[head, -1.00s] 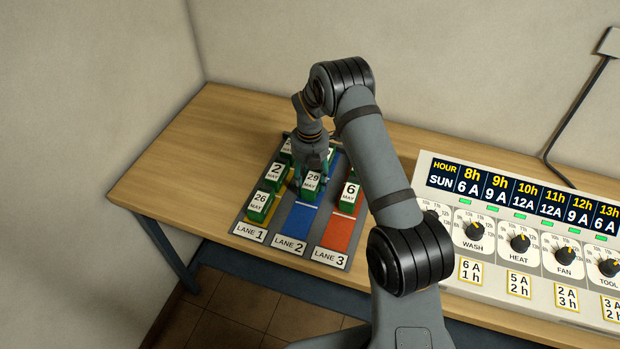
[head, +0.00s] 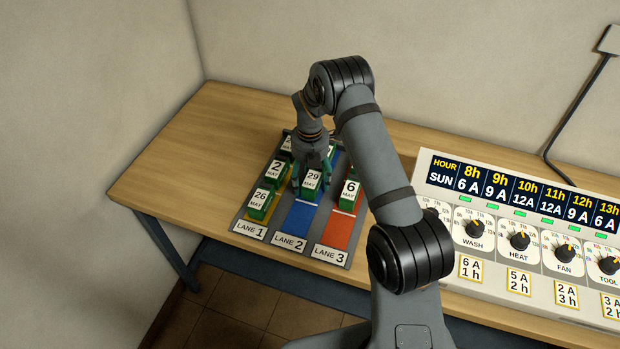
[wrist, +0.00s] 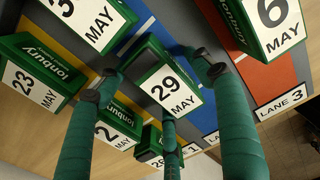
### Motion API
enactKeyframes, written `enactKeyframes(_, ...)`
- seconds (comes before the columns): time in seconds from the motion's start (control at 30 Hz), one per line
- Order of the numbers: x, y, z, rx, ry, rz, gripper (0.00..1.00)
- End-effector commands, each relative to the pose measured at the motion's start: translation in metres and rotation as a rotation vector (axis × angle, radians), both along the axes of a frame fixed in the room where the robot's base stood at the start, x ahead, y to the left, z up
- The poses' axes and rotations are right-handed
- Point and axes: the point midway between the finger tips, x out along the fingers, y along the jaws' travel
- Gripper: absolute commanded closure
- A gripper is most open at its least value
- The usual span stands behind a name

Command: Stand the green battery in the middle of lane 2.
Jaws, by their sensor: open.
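The green battery labelled 29 MAY (head: 312,183) stands on the blue strip of lane 2 (head: 298,217), behind a white cross line. It looks upright. In the wrist view the same battery (wrist: 166,88) is in the middle of the picture, its label facing the camera. My gripper (head: 312,190) is over it with its green fingers down around it. In the wrist view my gripper (wrist: 160,78) is open, with fingers spread to either side and one in front. Gaps show beside the battery. Its base is hidden.
Lane 1 to the left holds several green batteries, among them 26 MAY (head: 262,202) and 2 MAY (head: 276,170). A 6 MAY battery (head: 349,193) stands in lane 3. Another battery (wrist: 85,20) is behind. A control panel (head: 530,240) is at the right. The front of lane 2 is clear.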

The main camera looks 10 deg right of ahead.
Motion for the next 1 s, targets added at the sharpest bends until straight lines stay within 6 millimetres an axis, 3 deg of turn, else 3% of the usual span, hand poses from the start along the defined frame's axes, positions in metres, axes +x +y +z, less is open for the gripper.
enactKeyframes(0.23,0.002,0.0,0.021,0.001,-0.006,-0.001,0.34)
enactKeyframes(0.5,0.002,0.0,0.079,0.001,-0.007,-0.001,0.34)
enactKeyframes(0.7,0.001,0.0,0.112,0.0,-0.004,0.0,0.34)
enactKeyframes(1.0,0.0,0.0,0.124,0.0,0.0,0.0,0.34)
